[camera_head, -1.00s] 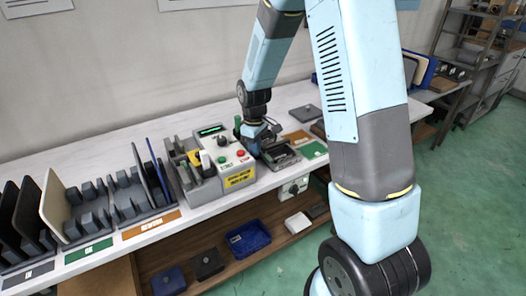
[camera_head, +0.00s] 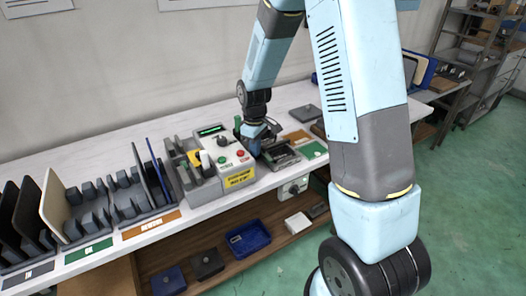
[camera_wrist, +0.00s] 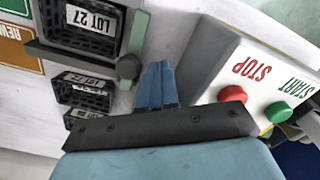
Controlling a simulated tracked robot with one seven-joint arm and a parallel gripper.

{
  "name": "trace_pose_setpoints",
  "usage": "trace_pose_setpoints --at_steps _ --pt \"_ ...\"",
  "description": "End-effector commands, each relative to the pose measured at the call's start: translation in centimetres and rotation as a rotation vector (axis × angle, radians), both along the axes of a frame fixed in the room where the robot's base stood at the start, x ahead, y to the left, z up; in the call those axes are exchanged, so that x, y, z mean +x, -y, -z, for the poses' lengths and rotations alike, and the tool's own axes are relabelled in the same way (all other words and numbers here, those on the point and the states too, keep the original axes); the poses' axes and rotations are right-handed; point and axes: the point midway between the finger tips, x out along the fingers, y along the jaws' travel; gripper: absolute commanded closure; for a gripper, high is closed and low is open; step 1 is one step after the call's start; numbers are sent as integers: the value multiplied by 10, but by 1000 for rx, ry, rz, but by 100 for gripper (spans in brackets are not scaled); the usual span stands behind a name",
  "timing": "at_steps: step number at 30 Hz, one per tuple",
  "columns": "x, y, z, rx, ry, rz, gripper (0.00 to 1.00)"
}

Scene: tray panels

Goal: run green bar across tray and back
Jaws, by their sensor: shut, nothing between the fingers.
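My gripper (camera_wrist: 158,68) shows in the wrist view with its two blue fingers together and empty. Its tips are just right of a grey-green bar (camera_wrist: 137,32) with a rounded knob at its near end; I cannot tell whether they touch. The bar lies along the edge of a dark grey tray (camera_wrist: 45,45), which holds a panel labelled LOT 27 (camera_wrist: 92,18). In the head view the tray (camera_head: 284,162) is right of the control box, and my gripper (camera_head: 256,147) is low at its left side, partly hidden by my wrist.
A control box (camera_head: 237,166) with a red STOP button (camera_wrist: 232,94) and green START button (camera_wrist: 278,112) stands close beside my gripper. Racks with upright panels (camera_head: 55,205) stand at left. Bins (camera_head: 248,237) sit on the lower shelf. The bench behind the racks is clear.

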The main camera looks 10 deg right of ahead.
Motion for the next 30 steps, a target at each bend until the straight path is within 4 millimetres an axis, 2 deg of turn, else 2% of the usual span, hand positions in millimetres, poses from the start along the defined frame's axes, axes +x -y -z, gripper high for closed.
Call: trace_pose_setpoints --at_steps 14,30 --pt "0 1 0 0 0 0 100" --pt "6 17 0 0 0 1 100"
